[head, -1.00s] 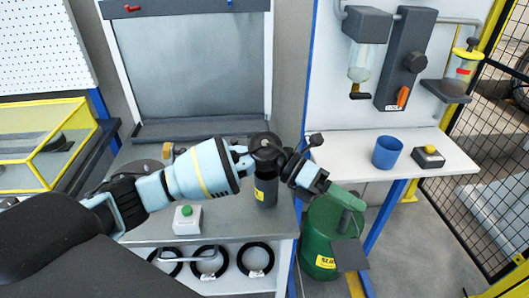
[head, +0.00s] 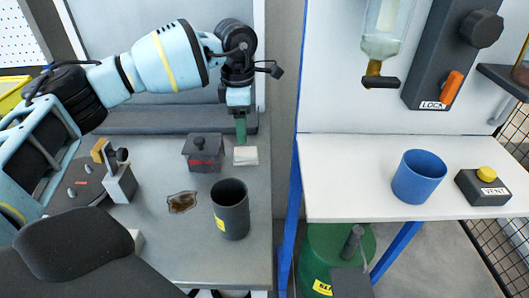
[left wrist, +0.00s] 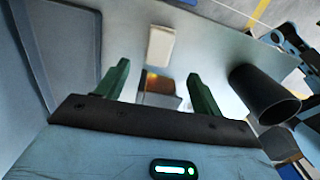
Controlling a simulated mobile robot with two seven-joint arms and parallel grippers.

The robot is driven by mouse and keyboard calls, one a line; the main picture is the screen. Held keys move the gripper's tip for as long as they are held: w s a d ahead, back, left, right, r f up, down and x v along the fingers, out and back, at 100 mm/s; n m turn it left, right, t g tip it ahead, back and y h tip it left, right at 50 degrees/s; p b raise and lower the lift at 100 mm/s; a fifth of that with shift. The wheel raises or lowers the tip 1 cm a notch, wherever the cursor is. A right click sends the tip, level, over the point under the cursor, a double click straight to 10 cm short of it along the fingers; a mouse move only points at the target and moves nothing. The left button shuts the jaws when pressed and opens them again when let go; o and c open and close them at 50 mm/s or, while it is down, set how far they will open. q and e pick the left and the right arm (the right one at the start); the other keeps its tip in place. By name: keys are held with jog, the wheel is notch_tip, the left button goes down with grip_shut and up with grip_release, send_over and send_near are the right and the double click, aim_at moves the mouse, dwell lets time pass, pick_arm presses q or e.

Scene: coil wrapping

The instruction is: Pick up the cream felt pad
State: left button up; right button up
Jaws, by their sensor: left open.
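The cream felt pad (head: 245,156) lies flat on the grey bench, near its back right edge, just right of a small dark box. In the left wrist view the pad (left wrist: 160,46) lies beyond the fingertips, roughly centred between them. My left gripper (head: 240,128) points down above and slightly behind the pad. Its green fingers (left wrist: 160,78) are apart with nothing held between them. The head view shows the fingers nearly edge-on, so the gap to the pad is hard to judge. My right gripper is not in view.
The dark lidded box (head: 204,152) stands close left of the pad. A blue cup (head: 418,176) and vent button box (head: 483,186) sit on the white shelf. A green bin (head: 326,250) stands below.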

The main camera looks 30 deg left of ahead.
aim_at(242, 151)
pick_arm(q)
jog(key=shift+w+a+f, duration=0.2)
jog(key=shift+a+f, duration=0.05)
jog(key=shift+f, duration=0.1)
jog(key=shift+s, duration=0.1)
jog(key=shift+s+f, duration=0.1)
jog(key=shift+f, duration=1.2)
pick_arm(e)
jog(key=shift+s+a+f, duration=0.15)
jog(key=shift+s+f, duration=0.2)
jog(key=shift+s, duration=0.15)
pick_arm(q)
notch_tip(242, 151, down, 5)
jog(key=shift+s+r, duration=0.1)
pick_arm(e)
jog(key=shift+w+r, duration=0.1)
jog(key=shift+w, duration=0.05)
